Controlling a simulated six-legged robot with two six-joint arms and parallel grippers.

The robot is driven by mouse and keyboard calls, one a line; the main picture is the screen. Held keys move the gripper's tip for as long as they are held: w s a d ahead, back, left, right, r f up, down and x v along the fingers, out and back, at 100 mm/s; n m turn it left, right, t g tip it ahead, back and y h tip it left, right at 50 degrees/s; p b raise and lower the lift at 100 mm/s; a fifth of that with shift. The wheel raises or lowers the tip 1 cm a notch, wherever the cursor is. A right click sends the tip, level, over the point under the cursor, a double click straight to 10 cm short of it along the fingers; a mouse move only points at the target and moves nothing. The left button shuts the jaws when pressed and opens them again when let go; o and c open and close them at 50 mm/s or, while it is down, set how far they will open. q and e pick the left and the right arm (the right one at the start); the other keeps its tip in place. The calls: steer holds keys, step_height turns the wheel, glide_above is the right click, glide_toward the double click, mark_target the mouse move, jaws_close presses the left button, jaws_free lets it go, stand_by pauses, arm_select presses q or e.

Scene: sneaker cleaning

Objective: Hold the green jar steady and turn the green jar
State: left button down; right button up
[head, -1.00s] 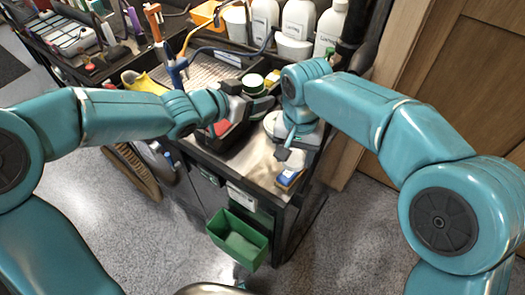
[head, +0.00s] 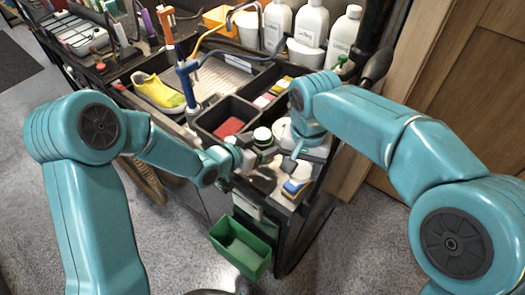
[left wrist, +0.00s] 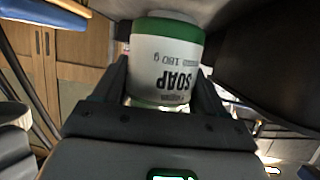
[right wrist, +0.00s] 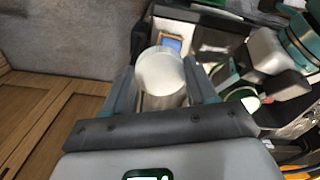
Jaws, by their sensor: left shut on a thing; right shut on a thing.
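The green jar (head: 262,135) is a white jar with green bands. In the left wrist view the jar (left wrist: 165,65) appears upside down, labelled SOAP. My left gripper (left wrist: 165,92) is shut around the jar's sides; this gripper (head: 251,157) is at the bench's front in the head view. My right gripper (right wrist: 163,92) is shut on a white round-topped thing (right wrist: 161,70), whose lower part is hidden. In the head view my right gripper (head: 298,150) is just right of the jar. The jar (right wrist: 243,97) also shows at the right of the right wrist view, apart from that gripper.
A dark tray (head: 215,112) with a red pad sits behind the jar. A yellow shoe (head: 158,92) lies in the basin. White bottles (head: 312,25) stand at the back. A green bin (head: 240,245) hangs on the bench's front. A blue-and-white block (head: 293,187) lies near the front edge.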

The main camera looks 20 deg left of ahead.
arm_select(q)
steer(key=f, duration=0.3)
steer(key=shift+a+f, duration=0.2)
steer(key=shift+a, duration=0.05)
steer(key=shift+d, duration=0.25)
steer(key=shift+f, duration=0.2)
steer(key=shift+c, duration=0.3)
jaws_free()
steer(key=shift+a, duration=0.2)
steer(key=shift+d, duration=0.15)
steer(key=shift+r, duration=0.1)
